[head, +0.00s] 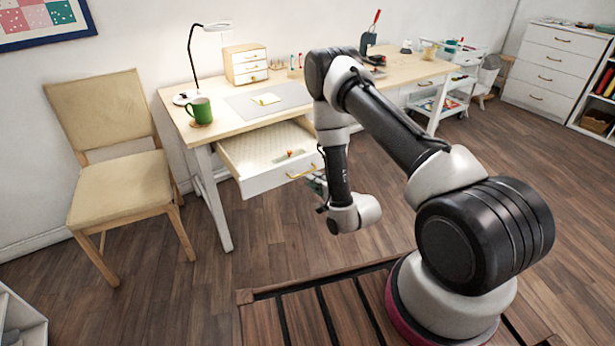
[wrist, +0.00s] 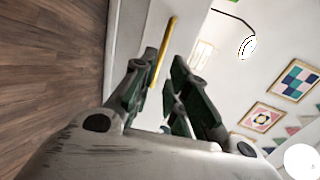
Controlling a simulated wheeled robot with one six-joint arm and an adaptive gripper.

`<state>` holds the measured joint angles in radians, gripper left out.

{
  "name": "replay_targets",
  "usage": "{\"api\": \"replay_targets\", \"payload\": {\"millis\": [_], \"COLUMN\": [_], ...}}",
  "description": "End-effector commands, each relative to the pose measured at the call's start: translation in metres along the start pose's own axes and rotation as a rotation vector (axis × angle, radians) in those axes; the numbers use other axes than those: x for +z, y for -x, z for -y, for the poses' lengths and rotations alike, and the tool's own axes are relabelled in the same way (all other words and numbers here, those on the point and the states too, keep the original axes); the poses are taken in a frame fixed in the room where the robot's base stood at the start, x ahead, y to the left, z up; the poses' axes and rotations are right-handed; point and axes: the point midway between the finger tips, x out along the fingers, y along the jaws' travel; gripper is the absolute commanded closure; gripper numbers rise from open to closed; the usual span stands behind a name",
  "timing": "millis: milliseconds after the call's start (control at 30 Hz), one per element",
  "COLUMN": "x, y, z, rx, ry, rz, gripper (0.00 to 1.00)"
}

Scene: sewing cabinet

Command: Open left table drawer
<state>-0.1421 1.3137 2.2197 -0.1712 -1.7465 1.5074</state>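The left table drawer (head: 262,160) is pulled well out from under the light wood table (head: 225,118). Its white front carries a brass bar handle (head: 301,171). A small orange item lies inside the drawer. My gripper (head: 317,184) is at the right end of the handle, partly hidden behind my arm in the head view. In the wrist view my gripper (wrist: 160,85) has its two dark green fingers spread apart. The yellow handle (wrist: 163,48) runs between the fingertips, close to the left finger. I cannot tell whether it touches.
A green mug (head: 199,110), a lamp (head: 192,70) and a small drawer box (head: 245,64) stand on the table. A wooden chair (head: 120,190) is at the left. A white cart (head: 440,102) stands at the right. The floor before the drawer is clear.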

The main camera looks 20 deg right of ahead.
Motion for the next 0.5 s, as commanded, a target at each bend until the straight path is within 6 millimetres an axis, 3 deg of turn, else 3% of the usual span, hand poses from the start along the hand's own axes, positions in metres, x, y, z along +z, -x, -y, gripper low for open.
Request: {"api": "replay_targets", "payload": {"millis": [200,500], "x": [0.0,0.0], "y": [0.034,0.043], "z": [-0.001,0.0], "rx": [0.002,0.0], "ry": [-0.001,0.001], "rz": [0.0,0.0], "gripper": [0.84,0.84]}}
